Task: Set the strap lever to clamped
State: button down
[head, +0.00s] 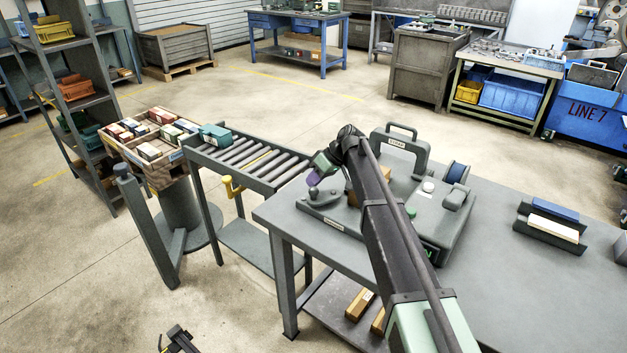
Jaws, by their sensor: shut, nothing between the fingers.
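A grey strapping device stands on the grey workbench (530,290), with a blue spool (456,173) at its right. At its left end is a low grey base with a small labelled plate (333,225). A lever-like grey part with a rounded knob (313,193) rises from this base; I take it to be the strap lever. I cannot read its setting from the small label. My gripper (313,179) is just above this knob, pointing down and left. It is shut and empty. I cannot tell whether it touches the knob. My arm hides the middle of the device.
A roller conveyor (240,155) with a yellow handle (232,187) adjoins the bench at left. A blue and a white block lie in a holder (548,232) at right. The bench between is clear.

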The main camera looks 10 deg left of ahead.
jog(key=w, duration=0.2)
jog(key=w+a, duration=0.1)
jog(key=w, duration=0.1)
jog(key=shift+w+r, duration=0.15)
jog(key=shift+w, duration=0.15)
jog(key=w+d+r+p, duration=0.2)
jog(key=w+r+p, duration=0.3)
jog(key=r+p, duration=0.2)
jog(key=shift+d, duration=0.4)
